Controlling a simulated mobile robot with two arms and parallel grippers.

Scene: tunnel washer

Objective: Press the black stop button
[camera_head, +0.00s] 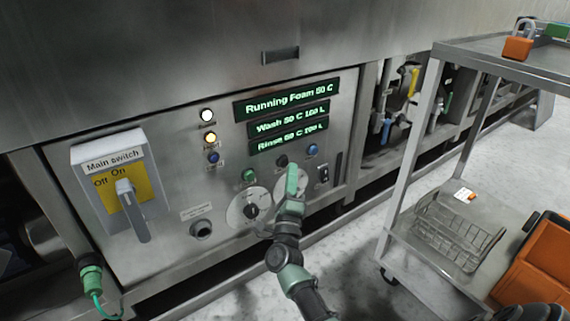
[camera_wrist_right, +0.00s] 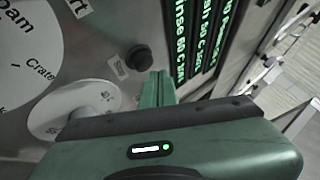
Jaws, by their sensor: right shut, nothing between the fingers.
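The black stop button (camera_head: 282,161) sits on the steel control panel (camera_head: 180,185), between a green button (camera_head: 249,175) and a blue button (camera_head: 312,150). In the right wrist view the black button (camera_wrist_right: 138,58) is a round knob, just up and left of my fingertips. My right gripper (camera_head: 293,168) is shut and empty, with its green fingers pointing at the panel close beside the black button. The fingertips also show in the wrist view (camera_wrist_right: 158,78). I cannot tell whether they touch the panel or the button. My left gripper is not in view.
Green displays (camera_head: 287,101) read running foam, wash and rinse above the buttons. Two white dials (camera_head: 240,212) lie below. A main switch (camera_head: 130,190) is at the left. A steel trolley (camera_head: 400,235) with a wire basket (camera_head: 458,232) and an orange crate (camera_head: 540,262) stands right.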

